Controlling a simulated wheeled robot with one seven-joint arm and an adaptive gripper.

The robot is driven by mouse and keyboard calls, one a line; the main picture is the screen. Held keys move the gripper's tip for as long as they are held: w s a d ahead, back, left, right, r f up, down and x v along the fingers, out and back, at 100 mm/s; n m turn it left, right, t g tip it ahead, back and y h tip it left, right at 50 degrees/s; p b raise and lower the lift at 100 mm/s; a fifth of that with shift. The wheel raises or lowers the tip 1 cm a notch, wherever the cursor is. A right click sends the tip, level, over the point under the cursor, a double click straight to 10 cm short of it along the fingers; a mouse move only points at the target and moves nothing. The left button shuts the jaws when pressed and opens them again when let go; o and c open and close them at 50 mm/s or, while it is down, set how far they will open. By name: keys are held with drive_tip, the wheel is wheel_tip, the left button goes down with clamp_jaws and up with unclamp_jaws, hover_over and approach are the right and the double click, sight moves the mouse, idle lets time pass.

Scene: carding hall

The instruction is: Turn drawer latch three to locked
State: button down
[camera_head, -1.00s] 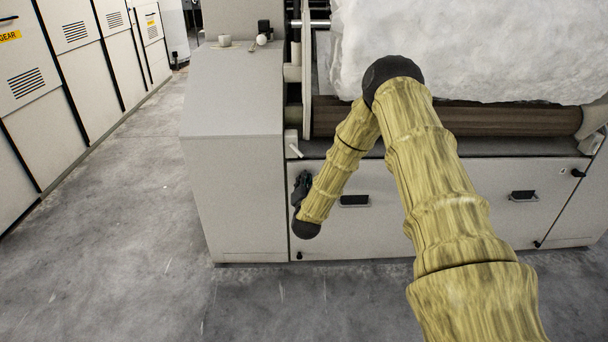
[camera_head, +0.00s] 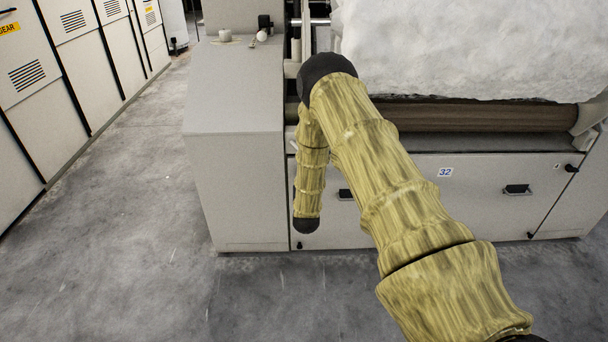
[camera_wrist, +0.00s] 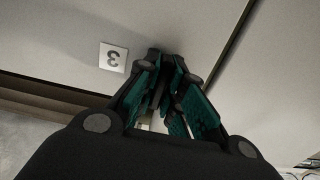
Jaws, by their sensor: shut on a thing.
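In the wrist view my gripper (camera_wrist: 166,80) is shut at the drawer front (camera_wrist: 190,25), its teal-padded fingers converging on a dark latch. The latch is mostly hidden between the fingertips, so I cannot tell its angle. A white plate with an upside-down 3 (camera_wrist: 113,57) is on the panel just left of the fingers. In the head view my forearm hangs in front of the left end of the machine's lower front (camera_head: 395,205), and hides the gripper and this latch.
A black drawer handle (camera_head: 345,194) is partly behind my arm. Another handle (camera_head: 517,189) and a dark latch (camera_head: 571,168) are farther right, past a 32 label (camera_head: 445,172). A grey cabinet (camera_head: 235,180) stands close on the left. The aisle floor (camera_head: 130,220) is clear.

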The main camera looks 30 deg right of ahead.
drive_tip(key=shift+f, duration=0.1)
idle(0.4)
drive_tip(key=c, duration=1.5)
unclamp_jaws()
drive_tip(key=v, duration=1.2)
